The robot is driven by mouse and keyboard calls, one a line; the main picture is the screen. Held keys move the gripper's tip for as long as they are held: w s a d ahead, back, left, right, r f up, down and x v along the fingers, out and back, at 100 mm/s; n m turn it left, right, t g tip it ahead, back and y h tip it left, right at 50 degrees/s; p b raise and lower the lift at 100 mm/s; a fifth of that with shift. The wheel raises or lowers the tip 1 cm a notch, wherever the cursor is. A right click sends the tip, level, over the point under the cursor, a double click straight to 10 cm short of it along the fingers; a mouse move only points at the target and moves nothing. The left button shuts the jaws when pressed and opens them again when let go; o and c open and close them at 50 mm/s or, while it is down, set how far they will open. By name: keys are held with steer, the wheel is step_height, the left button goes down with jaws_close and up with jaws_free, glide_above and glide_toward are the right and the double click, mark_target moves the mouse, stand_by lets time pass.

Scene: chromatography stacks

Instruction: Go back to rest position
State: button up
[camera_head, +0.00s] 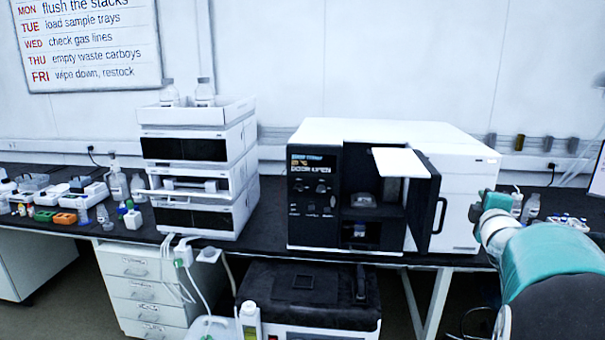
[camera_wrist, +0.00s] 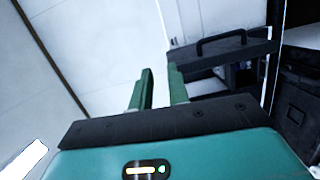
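My gripper (camera_wrist: 160,80) shows in the wrist view as two green fingers with a clear gap between them. It is open, and nothing is between the fingers. In the head view my teal and white arm reaches in from the right edge, in front of the white instrument's right side; the fingers cannot be made out there. The white and black instrument (camera_head: 390,133) has its dark door (camera_head: 424,207) standing open. The door's handle (camera_wrist: 221,42) also shows in the wrist view, beyond the fingertips and to their right.
A stacked white instrument (camera_head: 190,152) with bottles on top stands left of the open one. Small items and bottles crowd the bench at left. A black-topped case (camera_head: 300,290) stands below the bench front. A few bottles stand near my arm at right.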

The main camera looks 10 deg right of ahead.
steer(key=s+a+f+m+g+y, duration=0.2)
steer(key=s+a+f+m, duration=0.15)
steer(key=a, duration=0.75)
steer(key=s+a+f+m+g+y, duration=0.25)
steer(key=s+a, duration=0.25)
steer(key=a, duration=0.6)
steer(key=s+a+f+m+g+y, duration=0.25)
steer(key=s+a, duration=0.25)
steer(key=a, duration=0.6)
steer(key=s+a+f+m+g+y, duration=0.2)
steer(key=s+a+f, duration=0.2)
steer(key=s+a, duration=0.4)
steer(key=shift+s+a+f+m+g, duration=0.15)
steer(key=shift+s+f+m+g, duration=0.2)
steer(key=shift+s, duration=0.7)
